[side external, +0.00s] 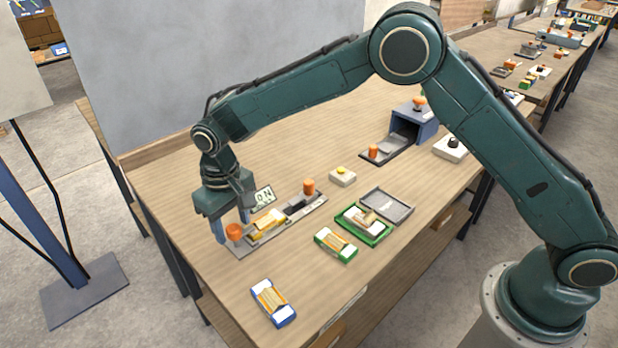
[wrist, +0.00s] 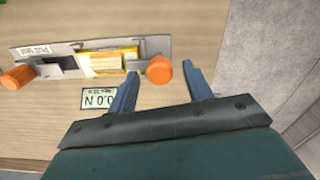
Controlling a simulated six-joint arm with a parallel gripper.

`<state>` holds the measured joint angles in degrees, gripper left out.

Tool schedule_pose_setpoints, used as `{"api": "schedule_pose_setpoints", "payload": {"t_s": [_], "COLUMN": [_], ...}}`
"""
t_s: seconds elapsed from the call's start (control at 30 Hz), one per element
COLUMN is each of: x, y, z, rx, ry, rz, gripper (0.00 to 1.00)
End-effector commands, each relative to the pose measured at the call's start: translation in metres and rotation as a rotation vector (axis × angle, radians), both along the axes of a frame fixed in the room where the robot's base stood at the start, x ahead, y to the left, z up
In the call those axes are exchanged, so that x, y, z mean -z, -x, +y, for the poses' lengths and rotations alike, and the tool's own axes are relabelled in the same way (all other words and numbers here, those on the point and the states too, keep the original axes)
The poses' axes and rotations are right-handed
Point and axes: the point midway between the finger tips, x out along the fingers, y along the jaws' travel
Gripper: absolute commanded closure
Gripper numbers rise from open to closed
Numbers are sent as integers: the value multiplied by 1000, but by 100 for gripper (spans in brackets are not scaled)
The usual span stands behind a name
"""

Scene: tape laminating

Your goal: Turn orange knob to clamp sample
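A grey clamp fixture (side external: 285,222) lies on the table with an orange knob at each end. The near orange knob (side external: 234,232) also shows in the wrist view (wrist: 159,69). The far orange knob (side external: 308,187) also shows at the left of the wrist view (wrist: 17,77). A yellow-and-white sample (side external: 267,222) lies on the fixture beside the near knob; it shows in the wrist view too (wrist: 108,61). My gripper (side external: 231,226) is open, with its blue fingertips on either side of the near knob in the wrist view (wrist: 160,68). Gaps show between fingers and knob.
A small display (side external: 264,196) stands close behind the fixture. A green-edged sample (side external: 336,245), a green tray (side external: 363,225), a grey tray (side external: 387,207) and a blue-edged sample (side external: 273,302) lie to the right and front. A yellow-button box (side external: 342,176) and blue machine (side external: 414,121) stand farther back.

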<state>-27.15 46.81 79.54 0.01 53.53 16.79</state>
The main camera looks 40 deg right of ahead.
Motion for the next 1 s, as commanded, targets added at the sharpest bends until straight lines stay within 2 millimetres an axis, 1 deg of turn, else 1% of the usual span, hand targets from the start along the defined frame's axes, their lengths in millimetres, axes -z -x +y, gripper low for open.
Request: {"api": "schedule_pose_setpoints", "payload": {"t_s": [0.27,0.47,0.67,1.0], "x": [-3,-19,-48,-105], "y": [0,0,0,0], "z": [0,0,0,0], "rx": [-1,-1,-1,0], "ry": [0,0,-2,-1], "rz": [1,-1,-3,-2], "gripper": [50,50,50,50]}}
